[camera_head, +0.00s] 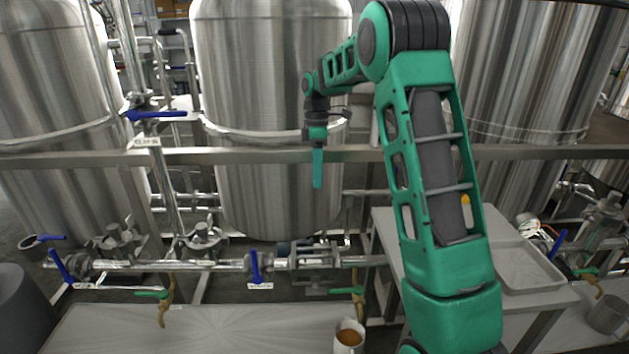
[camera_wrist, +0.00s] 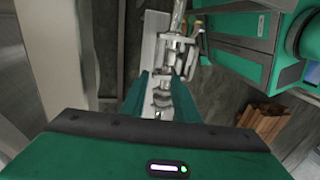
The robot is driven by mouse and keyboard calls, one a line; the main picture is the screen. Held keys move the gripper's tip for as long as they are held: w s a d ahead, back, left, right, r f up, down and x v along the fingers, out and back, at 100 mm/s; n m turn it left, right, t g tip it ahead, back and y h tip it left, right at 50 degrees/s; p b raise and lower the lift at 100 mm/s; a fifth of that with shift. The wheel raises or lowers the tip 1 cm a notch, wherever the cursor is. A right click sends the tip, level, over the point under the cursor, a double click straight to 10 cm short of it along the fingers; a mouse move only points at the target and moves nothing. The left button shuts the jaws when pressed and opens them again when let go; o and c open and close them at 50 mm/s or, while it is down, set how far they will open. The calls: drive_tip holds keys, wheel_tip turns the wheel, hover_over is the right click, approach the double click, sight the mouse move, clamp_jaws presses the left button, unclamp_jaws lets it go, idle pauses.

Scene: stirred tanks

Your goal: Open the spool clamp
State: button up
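My gripper (camera_head: 318,185) points straight down in the head view, in front of the middle tank and above the low horizontal pipe. In the wrist view its two green fingers (camera_wrist: 160,100) stand apart, with nothing held between them. Metal pipe fittings (camera_wrist: 176,58) show beyond and between the fingers, some distance away. In the head view, a fitted pipe section (camera_head: 313,262) lies below my gripper, right of a blue valve handle (camera_head: 255,268). The spool clamp is too small to tell apart from the other fittings, and I cannot tell whether it is shut.
A steel rail (camera_head: 250,155) crosses behind my gripper, before the tanks (camera_head: 270,70). Small taps (camera_head: 165,300) hang below the pipe over a steel surface (camera_head: 230,325). A white cup (camera_head: 349,337) stands near the front. A side table with a tray (camera_head: 530,268) is at right.

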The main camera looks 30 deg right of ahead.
idle(0.3)
drive_tip(key=s+d+r+m+t, duration=0.1)
drive_tip(key=s+m, duration=0.6)
drive_tip(key=s, duration=0.8)
drive_tip(key=s+d+r+m, duration=0.1)
drive_tip(key=s+r+m, duration=0.3)
drive_tip(key=s, duration=1)
drive_tip(key=m, duration=0.3)
drive_tip(key=shift+s+d+t+h, duration=0.25)
drive_tip(key=shift+s+t+h, duration=0.05)
drive_tip(key=shift+s+t, duration=0.1)
drive_tip(key=s+f+m, duration=0.1)
drive_tip(key=s, duration=0.2)
drive_tip(key=s+f+m, duration=0.1)
drive_tip(key=s+m, duration=0.1)
drive_tip(key=s, duration=0.2)
drive_tip(key=s+a+f+m, duration=0.1)
drive_tip(key=s+m, duration=0.1)
drive_tip(key=s, duration=0.2)
drive_tip(key=shift+f, duration=0.3)
drive_tip(key=shift+c, duration=0.3)
drive_tip(key=shift+s+f, duration=0.15)
drive_tip(key=shift+s, duration=0.15)
clamp_jaws()
